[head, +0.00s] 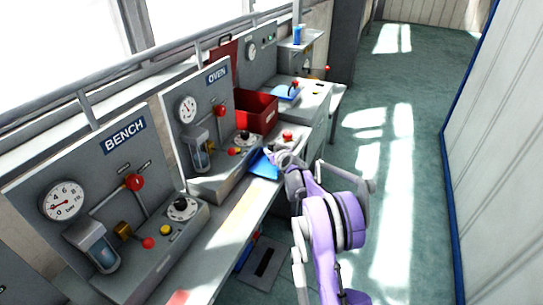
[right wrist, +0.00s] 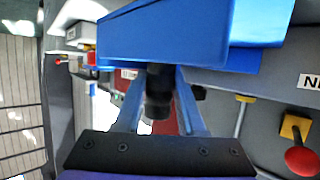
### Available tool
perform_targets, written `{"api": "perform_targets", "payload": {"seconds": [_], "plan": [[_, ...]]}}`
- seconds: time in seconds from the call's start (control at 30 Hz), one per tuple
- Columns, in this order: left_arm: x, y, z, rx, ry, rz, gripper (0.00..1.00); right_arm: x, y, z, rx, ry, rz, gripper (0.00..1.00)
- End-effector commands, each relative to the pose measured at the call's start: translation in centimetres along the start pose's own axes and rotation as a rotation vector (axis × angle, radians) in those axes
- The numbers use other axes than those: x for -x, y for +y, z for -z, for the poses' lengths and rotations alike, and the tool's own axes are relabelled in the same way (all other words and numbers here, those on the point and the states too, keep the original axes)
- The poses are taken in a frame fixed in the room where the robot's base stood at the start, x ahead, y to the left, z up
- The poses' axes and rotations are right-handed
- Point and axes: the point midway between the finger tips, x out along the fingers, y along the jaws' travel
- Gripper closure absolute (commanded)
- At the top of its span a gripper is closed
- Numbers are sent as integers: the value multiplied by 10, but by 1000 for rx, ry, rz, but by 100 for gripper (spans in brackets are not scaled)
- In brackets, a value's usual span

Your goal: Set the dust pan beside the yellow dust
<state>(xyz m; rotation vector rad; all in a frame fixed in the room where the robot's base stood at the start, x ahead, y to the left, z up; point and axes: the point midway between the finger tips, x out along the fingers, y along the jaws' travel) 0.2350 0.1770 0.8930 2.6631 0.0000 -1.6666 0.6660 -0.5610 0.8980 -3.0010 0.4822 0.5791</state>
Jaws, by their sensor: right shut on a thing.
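The blue dust pan (head: 264,165) is in my right gripper (head: 279,158), above the front edge of the bench by the OVEN panel. In the right wrist view the pan (right wrist: 180,35) fills the top, and my right gripper's fingers (right wrist: 158,85) are closed around its dark handle. I cannot make out any yellow dust in either view. My left gripper is not in view.
The BENCH panel (head: 105,180) and OVEN panel (head: 200,105) carry gauges, levers and knobs. A red bin (head: 256,111) stands beyond the OVEN panel. A blue tray (head: 286,92) lies on the far counter. The green floor at right is clear.

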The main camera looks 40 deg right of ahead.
Motion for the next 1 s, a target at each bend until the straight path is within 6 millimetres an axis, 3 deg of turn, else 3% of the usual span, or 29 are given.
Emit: {"api": "perform_targets", "payload": {"seconds": [0.13,0.47,0.5,0.67,1.0], "plan": [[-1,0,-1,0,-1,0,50,-7,0,-18,0,0,0,100],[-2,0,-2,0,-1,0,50,-8,0,-21,0,0,0,100],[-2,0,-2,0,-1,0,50,-9,0,-22,0,0,0,60],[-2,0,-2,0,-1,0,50,-8,0,-21,0,0,0,32],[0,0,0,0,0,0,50,-7,0,-18,0,0,0,32]]}}
